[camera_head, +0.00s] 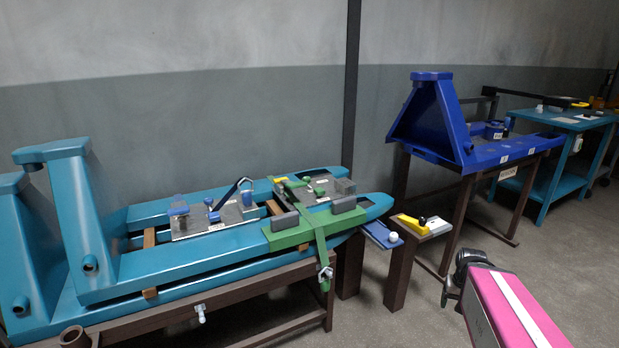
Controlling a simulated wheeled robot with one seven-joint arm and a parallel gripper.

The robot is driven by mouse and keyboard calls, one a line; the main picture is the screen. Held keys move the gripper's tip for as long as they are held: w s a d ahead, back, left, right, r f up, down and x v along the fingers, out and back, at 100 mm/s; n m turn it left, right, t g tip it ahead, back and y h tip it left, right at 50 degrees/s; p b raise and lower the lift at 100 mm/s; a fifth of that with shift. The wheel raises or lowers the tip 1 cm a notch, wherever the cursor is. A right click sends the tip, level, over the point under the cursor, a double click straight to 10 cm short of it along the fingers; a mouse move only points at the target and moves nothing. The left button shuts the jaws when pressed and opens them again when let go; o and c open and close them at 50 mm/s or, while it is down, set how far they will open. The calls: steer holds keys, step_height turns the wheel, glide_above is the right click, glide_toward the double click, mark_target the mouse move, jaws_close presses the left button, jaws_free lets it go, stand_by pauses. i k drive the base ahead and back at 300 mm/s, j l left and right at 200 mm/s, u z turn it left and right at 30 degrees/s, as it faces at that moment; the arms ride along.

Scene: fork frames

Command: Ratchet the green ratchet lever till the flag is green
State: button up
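A green clamp-like assembly (305,232) lies across the right end of a teal twin-beam frame. A long green bar (322,245) runs through it and hangs down over the front edge, with a small metal fitting near its lower end. A smaller green lever (292,183) sits on a metal plate behind it, beside a yellow piece. I cannot tell for sure which green part is the ratchet lever. No clearly readable flag shows. My gripper (459,282), dark grey, is at lower right, well apart from the green parts. Its fingers are too unclear to judge.
The teal frame (190,262) rests on a brown stand. A pedestal with a yellow block (424,227) and a blue plate with a white knob (393,237) stand between it and my gripper. A blue station (433,120) and teal table (560,120) are behind. Floor in front is clear.

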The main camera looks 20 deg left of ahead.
mark_target(291, 184)
steer(key=j+u, duration=0.55)
steer(key=u, duration=0.15)
steer(key=j+u, duration=0.4)
steer(key=k+l, duration=0.05)
steer(key=l, duration=0.05)
